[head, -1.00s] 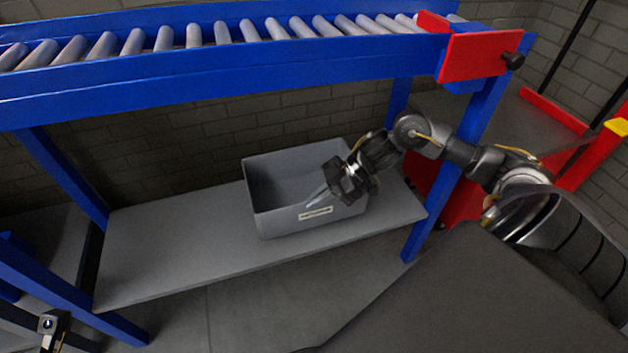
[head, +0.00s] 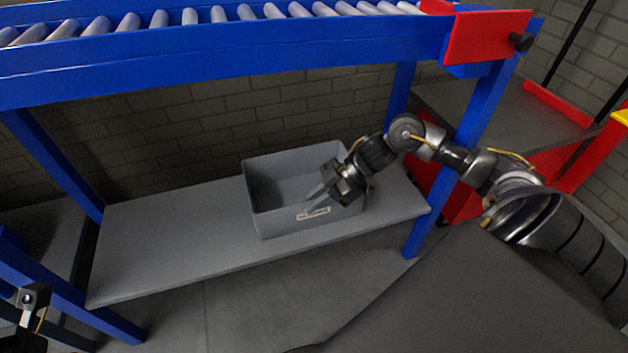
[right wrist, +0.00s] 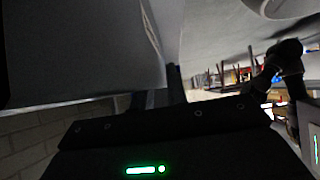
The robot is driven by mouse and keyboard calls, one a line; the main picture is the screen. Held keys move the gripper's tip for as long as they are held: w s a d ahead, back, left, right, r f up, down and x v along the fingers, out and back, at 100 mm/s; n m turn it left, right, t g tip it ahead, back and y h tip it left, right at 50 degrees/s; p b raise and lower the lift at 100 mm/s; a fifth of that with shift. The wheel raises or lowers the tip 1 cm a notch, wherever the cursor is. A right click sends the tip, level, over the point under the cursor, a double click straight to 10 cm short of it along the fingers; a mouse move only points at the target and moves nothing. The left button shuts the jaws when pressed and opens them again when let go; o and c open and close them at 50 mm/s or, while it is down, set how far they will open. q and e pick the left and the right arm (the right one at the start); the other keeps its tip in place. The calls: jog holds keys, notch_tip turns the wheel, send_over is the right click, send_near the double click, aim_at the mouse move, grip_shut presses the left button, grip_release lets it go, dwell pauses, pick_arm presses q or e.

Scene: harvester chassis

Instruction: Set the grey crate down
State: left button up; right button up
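The grey crate (head: 283,223) sits upright on the grey shelf (head: 160,245) under the conveyor, with a pale label on its front wall. It looks empty where I can see inside. My right gripper (head: 315,193) is at the crate's front wall near the right end. Its fingers show apart, one on each side of the rim. In the right wrist view the crate wall (right wrist: 80,50) fills the upper left, close to the fingers (right wrist: 160,95). My left gripper (head: 32,312) is only partly in view at the lower left corner, away from the crate.
A blue conveyor frame (head: 220,75) with rollers runs above the shelf, with a red end plate (head: 487,45). Blue legs (head: 50,160) stand at both ends. A brick wall is behind. The shelf is free left of the crate.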

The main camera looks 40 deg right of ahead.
jog(key=shift+o, duration=0.8)
